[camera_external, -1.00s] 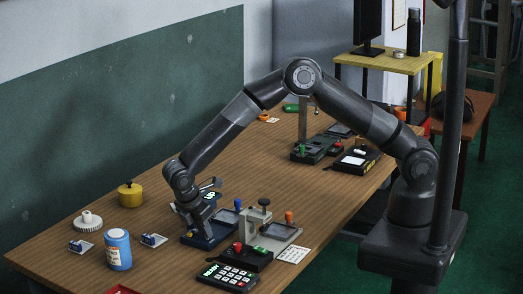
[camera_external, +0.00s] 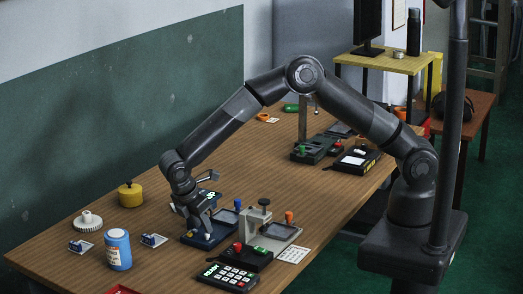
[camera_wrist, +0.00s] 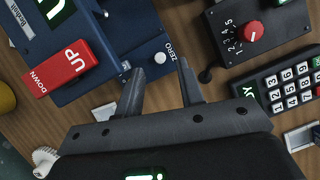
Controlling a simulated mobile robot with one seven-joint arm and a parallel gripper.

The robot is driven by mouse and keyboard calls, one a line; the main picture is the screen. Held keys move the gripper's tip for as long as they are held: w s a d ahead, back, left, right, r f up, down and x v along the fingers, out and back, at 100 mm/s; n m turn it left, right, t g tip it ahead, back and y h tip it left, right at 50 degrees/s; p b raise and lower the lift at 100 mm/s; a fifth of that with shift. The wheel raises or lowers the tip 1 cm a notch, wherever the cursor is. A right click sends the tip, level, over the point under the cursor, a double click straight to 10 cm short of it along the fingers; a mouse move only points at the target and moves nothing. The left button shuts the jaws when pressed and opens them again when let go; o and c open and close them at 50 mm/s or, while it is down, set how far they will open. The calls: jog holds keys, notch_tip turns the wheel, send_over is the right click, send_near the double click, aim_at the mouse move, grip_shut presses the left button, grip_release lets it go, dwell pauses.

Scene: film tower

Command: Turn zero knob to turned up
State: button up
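The zero knob (camera_wrist: 160,58) is a small white round knob beside the word ZERO on a dark blue device (camera_wrist: 112,28). In the wrist view it lies between the tips of my gripper (camera_wrist: 160,67), whose two grey fingers are apart. I cannot tell whether the fingers touch it. The device also carries a red UP/DOWN rocker (camera_wrist: 68,68). In the external view my gripper (camera_external: 200,222) is low over the blue device (camera_external: 207,243). The knob is hidden there.
A grey fixture (camera_external: 279,237), a black box with a red knob (camera_wrist: 250,33) and a keypad (camera_wrist: 282,92) stand close by on the right. A blue bottle (camera_external: 118,252), a white gear (camera_external: 86,222) and a yellow canister (camera_external: 130,196) are to the left.

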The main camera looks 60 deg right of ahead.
jog(key=v, duration=0.8)
jog(key=s+d+r+m+t+y, duration=0.1)
jog(key=s+d+r+m, duration=0.2)
jog(key=d+r, duration=0.75)
jog(key=s+d+r+m+t+y, duration=0.1)
jog(key=s+d+r+m+y, duration=0.15)
jog(key=d+r, duration=0.75)
jog(key=s+d+m+t, duration=0.4)
jog(key=s+d+m, duration=0.5)
jog(key=s+d, duration=0.9)
jog(key=s+y, duration=0.1)
jog(key=s, duration=0.2)
jog(key=shift+f+m+t, duration=0.3)
jog(key=shift+m+t, duration=0.05)
jog(key=shift+t, duration=0.05)
